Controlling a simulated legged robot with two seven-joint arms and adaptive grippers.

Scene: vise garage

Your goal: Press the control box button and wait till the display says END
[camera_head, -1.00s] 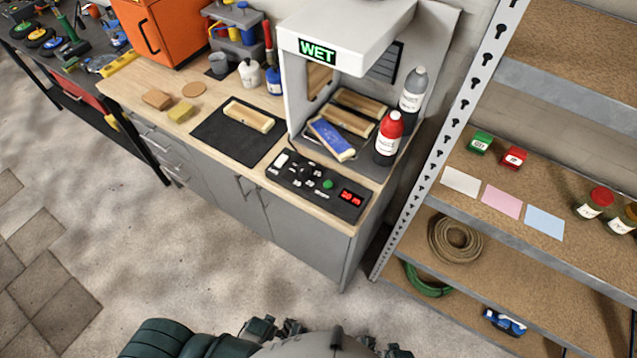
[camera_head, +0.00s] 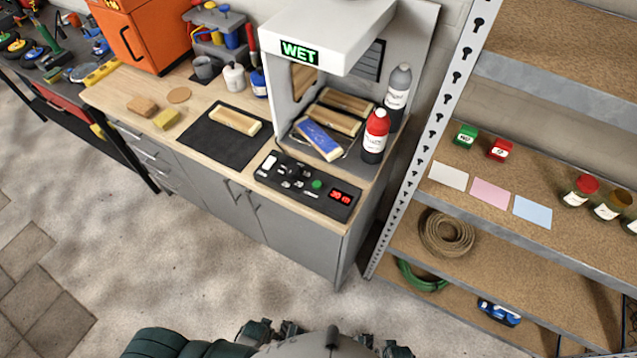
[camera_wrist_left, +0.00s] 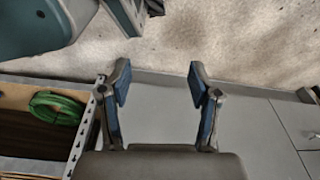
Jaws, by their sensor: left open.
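The black control box (camera_head: 272,172) lies along the front edge of the wooden counter. It has a round green button (camera_head: 317,184), several dark knobs or switches and a white part at its left end. A green-lit sign (camera_head: 300,52) above the white booth reads WET. My left gripper (camera_wrist_left: 160,82) is open and empty in the left wrist view, in front of grey cabinet doors and floor. The control box is not in that view. My right gripper is not in view.
In the booth (camera_head: 345,30), a blue-faced wood block (camera_head: 318,139) lies near a red-capped bottle (camera_head: 376,136) and a grey bottle (camera_head: 398,92). A black mat (camera_head: 208,143) holds another block (camera_head: 236,121). A metal shelf (camera_head: 425,145) stands at right. Floor before the counter is clear.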

